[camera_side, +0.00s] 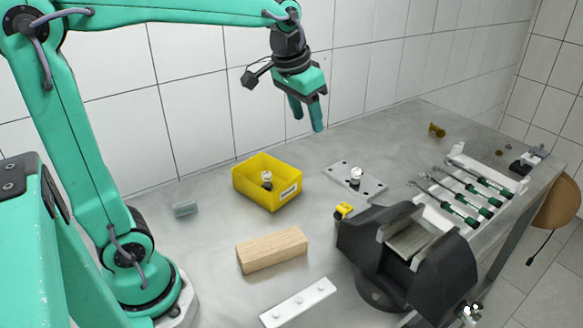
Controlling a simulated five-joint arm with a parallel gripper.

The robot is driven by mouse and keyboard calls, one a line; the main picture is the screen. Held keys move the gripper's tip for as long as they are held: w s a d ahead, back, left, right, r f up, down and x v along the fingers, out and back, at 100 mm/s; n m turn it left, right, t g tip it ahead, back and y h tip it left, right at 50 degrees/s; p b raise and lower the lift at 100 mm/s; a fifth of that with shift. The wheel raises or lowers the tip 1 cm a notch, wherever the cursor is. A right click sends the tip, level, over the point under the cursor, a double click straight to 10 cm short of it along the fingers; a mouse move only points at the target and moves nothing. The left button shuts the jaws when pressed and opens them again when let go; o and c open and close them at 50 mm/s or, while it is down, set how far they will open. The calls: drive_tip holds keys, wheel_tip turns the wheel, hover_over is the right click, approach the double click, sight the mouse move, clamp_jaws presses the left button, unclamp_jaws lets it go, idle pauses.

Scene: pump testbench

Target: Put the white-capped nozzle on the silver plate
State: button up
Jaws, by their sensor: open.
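My gripper (308,117) hangs open and empty above the table, its fingers pointing down, higher than the bin and the plate. A small white-capped nozzle (268,177) with a dark lower part stands in the yellow bin (282,200); its base is partly hidden by the bin's front wall. The silver plate (337,170) lies flat on the table to the right of the bin and has small holes near its corners. A second small white-topped part (356,172) with a dark lower part stands upright near the middle of the plate.
A wooden block (271,250) and a white strip (298,302) lie in front. A dark vise (408,255) stands front right, with a yellow tape measure (343,210) beside it. Screwdrivers (465,190) lie in a white rack at right. A small grey-green block (185,208) sits left of the bin.

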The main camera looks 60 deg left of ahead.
drive_tip(key=s+f+t, duration=0.1)
drive_tip(key=s+f, duration=0.1)
drive_tip(key=s, duration=0.6)
drive_tip(key=s+d+f+t, duration=0.1)
drive_tip(key=s+f, duration=0.2)
drive_tip(key=s, duration=0.5)
drive_tip(key=shift+d+f, duration=0.15)
drive_tip(key=shift+d, duration=0.15)
